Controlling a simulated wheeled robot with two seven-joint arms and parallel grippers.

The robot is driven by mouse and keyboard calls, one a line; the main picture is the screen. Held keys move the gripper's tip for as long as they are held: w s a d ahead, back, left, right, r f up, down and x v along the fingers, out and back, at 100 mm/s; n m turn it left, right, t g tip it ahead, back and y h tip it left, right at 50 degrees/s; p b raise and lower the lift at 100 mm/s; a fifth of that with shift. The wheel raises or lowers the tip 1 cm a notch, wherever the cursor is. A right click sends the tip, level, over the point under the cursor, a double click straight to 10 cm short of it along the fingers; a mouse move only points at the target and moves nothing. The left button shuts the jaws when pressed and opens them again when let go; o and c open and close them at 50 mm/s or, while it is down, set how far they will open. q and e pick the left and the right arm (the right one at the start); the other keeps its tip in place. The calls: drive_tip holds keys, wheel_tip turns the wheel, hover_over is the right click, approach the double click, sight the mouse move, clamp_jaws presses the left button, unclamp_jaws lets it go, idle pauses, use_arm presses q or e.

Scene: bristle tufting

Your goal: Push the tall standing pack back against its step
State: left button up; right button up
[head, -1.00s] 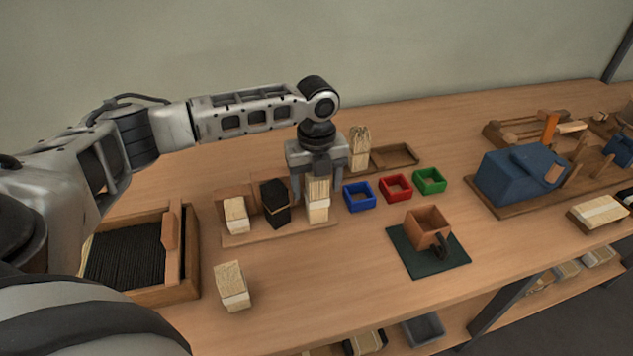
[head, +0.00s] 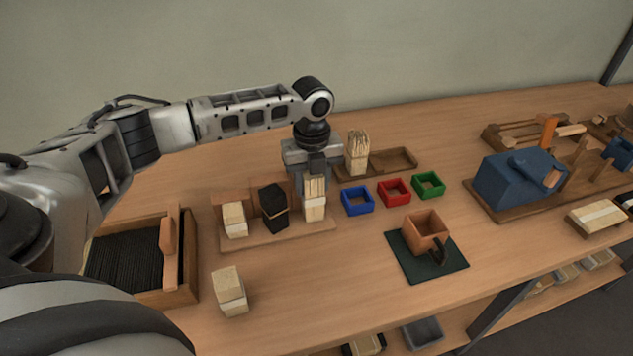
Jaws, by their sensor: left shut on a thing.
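The tall standing pack (head: 315,206) is a pale bristle bundle with a light band. It stands upright at the right end of a low wooden stand (head: 278,236). My left gripper (head: 312,184) comes down from above and behind and is shut on the pack's upper part. The gripper partly hides the step behind the pack, so I cannot tell whether the two touch. A black pack (head: 273,208) stands tilted in the middle of the stand, and a short pale pack (head: 235,220) is at its left end. My right gripper is out of view.
Another bristle bundle (head: 357,152) stands in a tray (head: 400,160) close behind the gripper. Blue (head: 357,202), red (head: 394,194) and green (head: 428,186) boxes are to the right. A loose pack (head: 229,290) stands in front. A box of black bristles (head: 127,260) is at left.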

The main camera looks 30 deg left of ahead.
use_arm(q)
drive_tip(key=shift+w+a, duration=0.1)
drive_tip(key=shift+a, duration=0.05)
drive_tip(key=o, duration=1.1)
wheel_tip(320, 180, up, 16)
